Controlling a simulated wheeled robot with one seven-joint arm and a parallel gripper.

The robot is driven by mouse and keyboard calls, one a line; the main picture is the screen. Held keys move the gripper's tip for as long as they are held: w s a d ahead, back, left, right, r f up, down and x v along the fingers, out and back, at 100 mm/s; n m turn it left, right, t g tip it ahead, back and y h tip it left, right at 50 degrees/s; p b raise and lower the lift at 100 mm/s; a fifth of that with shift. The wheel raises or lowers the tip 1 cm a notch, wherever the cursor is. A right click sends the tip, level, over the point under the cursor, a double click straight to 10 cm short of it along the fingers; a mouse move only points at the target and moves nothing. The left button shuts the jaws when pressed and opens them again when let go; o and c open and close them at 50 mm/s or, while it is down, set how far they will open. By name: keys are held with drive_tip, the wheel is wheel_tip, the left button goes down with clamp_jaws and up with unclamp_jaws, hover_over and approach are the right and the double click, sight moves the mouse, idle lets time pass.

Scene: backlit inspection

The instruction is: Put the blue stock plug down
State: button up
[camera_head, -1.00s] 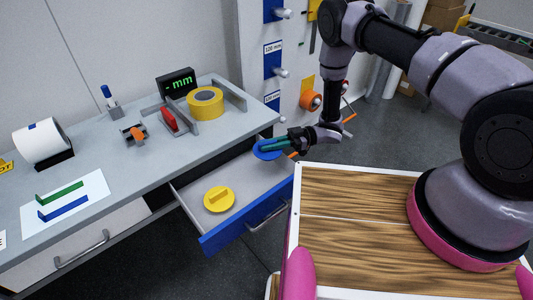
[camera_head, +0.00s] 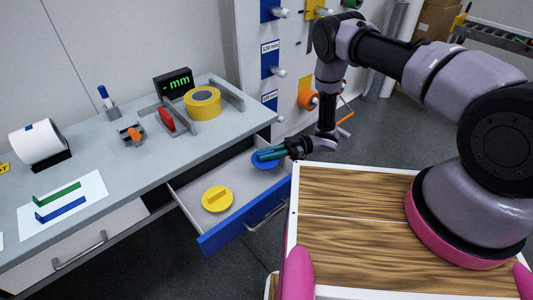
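The blue stock plug (camera_head: 265,163) is a round disc at the right end of the open drawer (camera_head: 237,182), low over its floor or on it; I cannot tell whether it touches. My gripper (camera_head: 268,155) is over the plug, with its teal fingers at the plug's top. The fingers appear closed on the plug's grip, which they mostly hide.
A yellow plug (camera_head: 217,198) lies in the same drawer, left of the blue one, with bare floor between. The grey bench (camera_head: 150,165) above carries a yellow ring (camera_head: 203,104), a red-handled tool (camera_head: 167,119) and a white roll (camera_head: 40,142).

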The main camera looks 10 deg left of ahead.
drive_tip(key=shift+o, duration=1.2)
drive_tip(key=shift+r, duration=0.15)
drive_tip(key=v, duration=1.2)
drive_tip(key=shift+r, duration=0.45)
